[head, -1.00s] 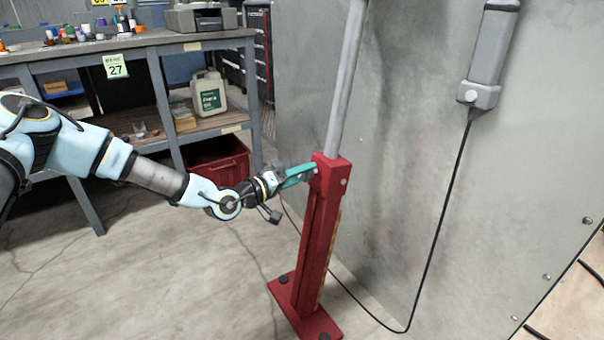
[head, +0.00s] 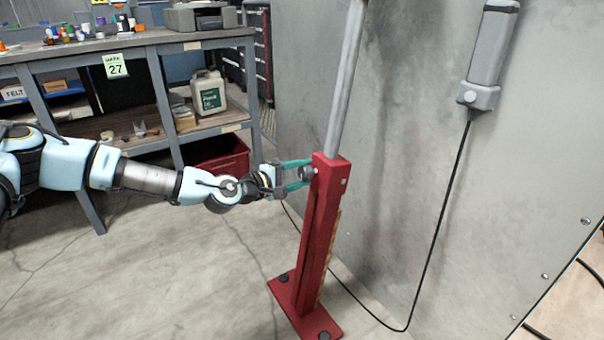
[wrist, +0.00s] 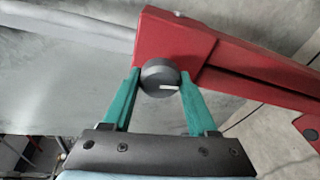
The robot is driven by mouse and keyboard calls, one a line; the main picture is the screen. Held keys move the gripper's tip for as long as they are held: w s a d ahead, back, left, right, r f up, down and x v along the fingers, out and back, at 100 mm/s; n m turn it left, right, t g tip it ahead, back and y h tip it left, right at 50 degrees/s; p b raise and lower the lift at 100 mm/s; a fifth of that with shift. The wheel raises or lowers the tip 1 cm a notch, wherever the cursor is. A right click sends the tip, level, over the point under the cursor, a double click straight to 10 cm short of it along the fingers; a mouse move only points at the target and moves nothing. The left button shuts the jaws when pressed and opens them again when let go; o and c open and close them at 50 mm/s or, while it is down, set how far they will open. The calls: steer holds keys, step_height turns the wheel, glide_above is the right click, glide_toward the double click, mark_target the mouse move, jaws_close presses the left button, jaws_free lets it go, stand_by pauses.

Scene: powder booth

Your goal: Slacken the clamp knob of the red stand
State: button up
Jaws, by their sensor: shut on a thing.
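The red stand (head: 318,235) stands upright on the floor in the head view, with a grey pole (head: 345,85) rising from its top. Its clamp knob (head: 308,174) is on the left side near the top. In the wrist view the knob (wrist: 160,76) is a dark round cap with a white mark pointing roughly right. My gripper (head: 303,175) reaches in from the left, its teal fingers on either side of the knob. In the wrist view my gripper (wrist: 158,88) is shut on the knob, with the red body (wrist: 180,40) just behind it.
A grey metal panel (head: 420,180) stands close behind the stand. A grey handset (head: 487,60) hangs on it, and its black cable (head: 440,220) runs down to the floor. A workbench (head: 140,42) and a red bin (head: 222,160) are at the left. The floor left of the stand is clear.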

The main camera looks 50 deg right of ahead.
stand_by(0.3)
steer(key=o, duration=1.4)
steer(key=v, duration=1)
steer(key=shift+a+r, duration=0.1)
steer(key=shift+a, duration=0.3)
steer(key=shift+w, duration=0.1)
